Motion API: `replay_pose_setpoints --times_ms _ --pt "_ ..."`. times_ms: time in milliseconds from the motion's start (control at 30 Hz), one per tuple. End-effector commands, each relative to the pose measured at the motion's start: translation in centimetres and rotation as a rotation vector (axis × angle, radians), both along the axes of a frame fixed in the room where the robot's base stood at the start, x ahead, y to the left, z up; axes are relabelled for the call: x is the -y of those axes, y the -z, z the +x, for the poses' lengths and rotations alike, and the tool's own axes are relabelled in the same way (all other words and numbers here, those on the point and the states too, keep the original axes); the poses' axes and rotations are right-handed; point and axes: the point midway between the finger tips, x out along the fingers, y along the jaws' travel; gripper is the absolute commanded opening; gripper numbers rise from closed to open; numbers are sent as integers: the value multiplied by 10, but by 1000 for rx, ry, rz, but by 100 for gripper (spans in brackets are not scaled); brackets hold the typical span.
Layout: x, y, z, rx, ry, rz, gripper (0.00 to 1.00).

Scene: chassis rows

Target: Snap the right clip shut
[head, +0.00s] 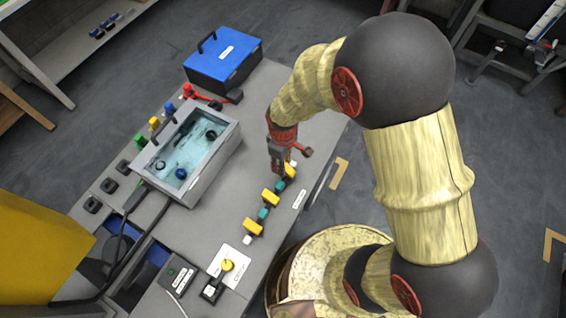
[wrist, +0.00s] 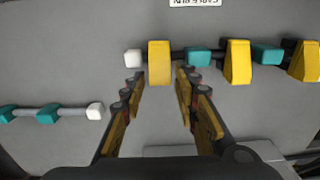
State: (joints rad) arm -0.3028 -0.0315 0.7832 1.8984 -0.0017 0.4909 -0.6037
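A row of yellow clips and teal blocks on a dark rod runs along the table's right side in the head view. In the wrist view, the leftmost yellow clip (wrist: 159,63) stands beside a white end block (wrist: 133,58). It looks squarer than the middle yellow clip (wrist: 237,62) and the right-hand yellow clip (wrist: 304,61), which taper. My gripper (head: 278,170) is over the row's far end in the head view. In the wrist view, my gripper (wrist: 161,78) is open, its fingertips spread either side of the leftmost clip's lower end. Contact cannot be told.
A second rod with teal blocks (wrist: 47,115) lies at left in the wrist view. A grey basin (head: 196,190), a blue case (head: 223,68) and a yellow knob on a white plate (head: 227,265) share the table. Bare table lies between basin and row.

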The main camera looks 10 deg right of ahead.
Motion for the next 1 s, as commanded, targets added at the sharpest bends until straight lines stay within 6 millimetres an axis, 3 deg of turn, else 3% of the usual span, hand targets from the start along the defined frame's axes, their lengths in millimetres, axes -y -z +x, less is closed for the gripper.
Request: replay_pose_setpoints --times_ms 500,1000 --pt "0 0 0 0 0 0 0" --pt "-7 4 4 -88 -4 -104 0"
